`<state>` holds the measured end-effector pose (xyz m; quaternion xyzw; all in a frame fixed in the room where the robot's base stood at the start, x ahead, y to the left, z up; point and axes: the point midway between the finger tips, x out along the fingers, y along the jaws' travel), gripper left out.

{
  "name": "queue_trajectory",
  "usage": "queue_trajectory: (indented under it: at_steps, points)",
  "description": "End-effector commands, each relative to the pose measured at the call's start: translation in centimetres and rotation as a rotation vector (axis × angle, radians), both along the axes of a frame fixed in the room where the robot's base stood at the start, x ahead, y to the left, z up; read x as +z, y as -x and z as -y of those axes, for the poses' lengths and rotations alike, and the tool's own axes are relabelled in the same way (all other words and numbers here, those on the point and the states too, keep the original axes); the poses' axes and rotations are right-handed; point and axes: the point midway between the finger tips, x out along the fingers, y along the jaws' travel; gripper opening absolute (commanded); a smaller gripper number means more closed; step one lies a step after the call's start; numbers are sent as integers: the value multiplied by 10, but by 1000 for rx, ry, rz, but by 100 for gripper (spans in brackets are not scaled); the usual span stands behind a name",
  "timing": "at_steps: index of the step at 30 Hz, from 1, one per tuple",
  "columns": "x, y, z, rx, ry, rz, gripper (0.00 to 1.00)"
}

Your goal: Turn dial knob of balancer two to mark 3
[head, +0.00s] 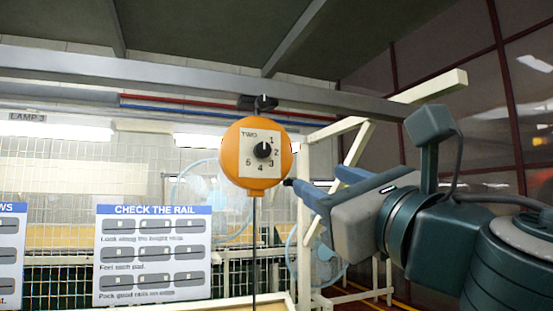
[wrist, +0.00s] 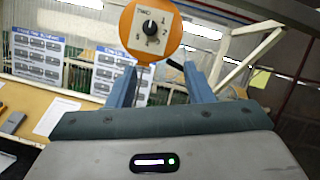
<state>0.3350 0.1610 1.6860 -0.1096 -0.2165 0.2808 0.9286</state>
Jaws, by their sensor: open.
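The orange round balancer (head: 229,165) has a white plate marked TWO, with a black dial knob (head: 264,151) at its middle. Numbers 1 to 5 run clockwise around the knob from upper right to lower left. The knob's white pointer looks roughly straight up, left of the 1. In the wrist view the knob (wrist: 149,28) shows near the top, above and between the fingers. My gripper (head: 312,178) is open and empty, with blue fingers, to the right of and a little below the knob. In the wrist view my gripper (wrist: 157,54) appears apart from the knob.
The balancer hangs from a grey overhead rail (head: 180,85), with a dark cable (head: 254,250) running down below it. A "CHECK THE RAIL" board (head: 152,253) is on the mesh at left. A pale wooden frame (head: 304,220) stands behind my gripper.

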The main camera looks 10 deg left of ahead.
Motion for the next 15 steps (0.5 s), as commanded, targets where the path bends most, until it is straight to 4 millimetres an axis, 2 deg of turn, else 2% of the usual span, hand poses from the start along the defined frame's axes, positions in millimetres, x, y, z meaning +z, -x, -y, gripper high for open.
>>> queue_trajectory:
  at_steps: [3,6,15]
  points:
    - [9,9,-8,8,93,78,47]
    - [12,7,-14,10,114,93,47]
    - [28,-29,-45,12,112,88,47]
